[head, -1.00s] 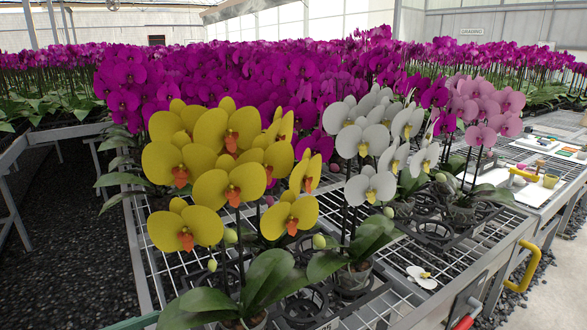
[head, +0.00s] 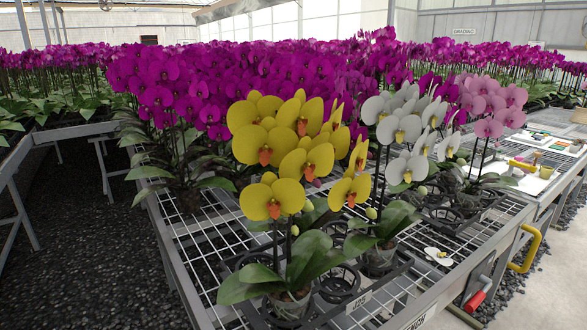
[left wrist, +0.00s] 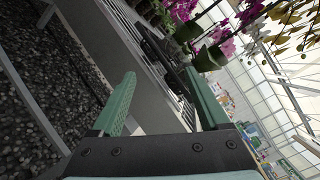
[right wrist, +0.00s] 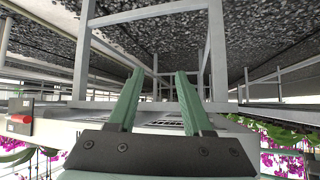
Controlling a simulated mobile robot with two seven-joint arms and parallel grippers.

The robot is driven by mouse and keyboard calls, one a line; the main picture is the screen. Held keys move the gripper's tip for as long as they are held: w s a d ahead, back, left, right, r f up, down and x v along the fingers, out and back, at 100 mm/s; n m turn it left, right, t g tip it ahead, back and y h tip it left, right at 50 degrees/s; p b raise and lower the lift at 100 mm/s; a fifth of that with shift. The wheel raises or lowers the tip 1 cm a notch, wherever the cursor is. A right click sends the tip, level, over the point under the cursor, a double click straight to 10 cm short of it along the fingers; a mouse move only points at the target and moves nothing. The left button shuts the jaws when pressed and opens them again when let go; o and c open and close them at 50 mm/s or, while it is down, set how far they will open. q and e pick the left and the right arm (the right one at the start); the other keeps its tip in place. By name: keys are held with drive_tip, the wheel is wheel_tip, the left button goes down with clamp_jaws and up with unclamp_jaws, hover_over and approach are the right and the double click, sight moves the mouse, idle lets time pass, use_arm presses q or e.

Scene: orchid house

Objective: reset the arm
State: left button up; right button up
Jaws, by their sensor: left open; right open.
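My left gripper (left wrist: 165,105) shows in the left wrist view with its two green fingers spread apart and nothing between them. The metal bench edge and potted orchids lie beyond it. My right gripper (right wrist: 155,95) shows in the right wrist view, open and empty. Bench legs and dark gravel lie beyond its fingers. Neither gripper shows in the head view now. Yellow orchids (head: 266,146) stand in clear pots in a black carrier at the near end of the mesh bench (head: 205,235). White orchids (head: 400,130) stand just behind them to the right.
A fallen white bloom (head: 438,256) lies on the mesh. A yellow handle (head: 527,250) and a red-gripped crank (head: 475,300) stick out at the bench's right side. Magenta orchids (head: 160,95) fill the back. Dark gravel floor (head: 90,230) is open at left.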

use_arm(q)
drive_tip(key=s+d+f+n+g+y, duration=0.3)
drive_tip(key=s+d+f+n, duration=0.2)
drive_tip(key=f+n, duration=0.65)
drive_tip(key=s+d+f+n+g+y, duration=0.25)
drive_tip(key=s+d+f+n, duration=0.4)
drive_tip(key=n, duration=0.85)
drive_tip(key=s+a+r+n+p, duration=0.1)
drive_tip(key=a+r+p, duration=0.1)
drive_tip(key=r+p, duration=0.3)
drive_tip(key=s+a+r+n+y+p, duration=0.1)
drive_tip(key=r+p, duration=0.5)
drive_tip(key=p, duration=0.8)
drive_tip(key=shift+a+g, duration=0.35)
drive_tip(key=shift+g, duration=0.1)
use_arm(e)
wheel_tip(320, 180, up, 13)
drive_tip(key=s+d+h, duration=0.1)
drive_tip(key=s+d, duration=0.1)
drive_tip(key=shift+s+d+m+g, duration=0.2)
drive_tip(key=shift+s+m+g, duration=0.1)
drive_tip(key=shift+m, duration=0.1)
